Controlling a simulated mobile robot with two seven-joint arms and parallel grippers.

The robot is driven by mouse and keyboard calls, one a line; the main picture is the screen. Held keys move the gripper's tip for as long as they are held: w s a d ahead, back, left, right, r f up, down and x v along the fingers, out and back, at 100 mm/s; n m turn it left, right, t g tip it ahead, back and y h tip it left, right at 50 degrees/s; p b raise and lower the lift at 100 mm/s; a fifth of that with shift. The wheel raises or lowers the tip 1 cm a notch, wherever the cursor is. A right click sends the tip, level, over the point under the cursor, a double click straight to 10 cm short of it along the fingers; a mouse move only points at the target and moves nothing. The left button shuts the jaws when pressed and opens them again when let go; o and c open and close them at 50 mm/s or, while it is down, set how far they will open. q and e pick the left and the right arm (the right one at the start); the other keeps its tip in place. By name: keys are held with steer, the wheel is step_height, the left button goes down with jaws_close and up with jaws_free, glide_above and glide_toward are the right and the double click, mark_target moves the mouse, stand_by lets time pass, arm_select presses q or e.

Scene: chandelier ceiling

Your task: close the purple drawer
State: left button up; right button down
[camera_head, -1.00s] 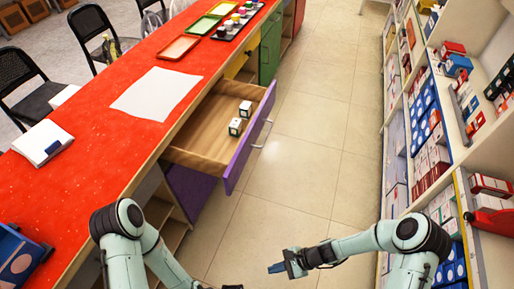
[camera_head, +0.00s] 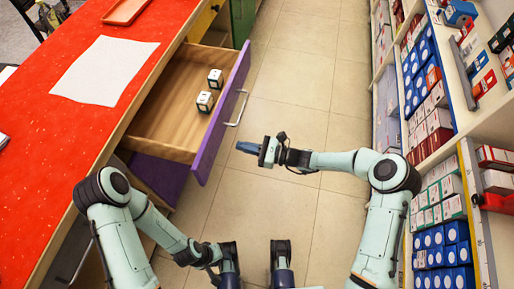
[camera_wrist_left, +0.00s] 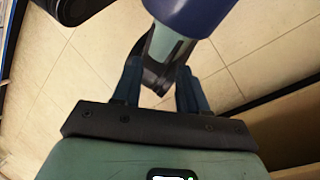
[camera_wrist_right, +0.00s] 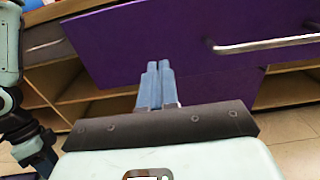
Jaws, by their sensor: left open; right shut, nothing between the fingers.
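In the right wrist view the purple front (camera_wrist_right: 190,40) and handle (camera_wrist_right: 265,44) fill the top. My right gripper (camera_head: 243,147) is shut and empty, just right of the drawer front's near part and below the handle in the head view. Whether it touches the front I cannot tell. My left gripper (camera_wrist_left: 158,88) is open and empty, low over the floor.
The red counter (camera_head: 45,125) runs along the left, with a white sheet (camera_head: 103,68) and an orange tray (camera_head: 125,10) on it. Open shelving shows below the drawer. Stocked shelves (camera_head: 440,130) line the right side. The tiled floor (camera_head: 300,80) between is clear.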

mark_target(216, 141)
steer(key=x, duration=0.7)
steer(key=shift+f+b, duration=0.1)
steer(key=shift+b, duration=0.3)
arm_select(q)
steer(key=shift+w+a+f, duration=0.25)
steer(key=shift+w+f, duration=0.25)
steer(key=shift+w, duration=0.2)
arm_select(e)
steer(key=shift+a, duration=0.1)
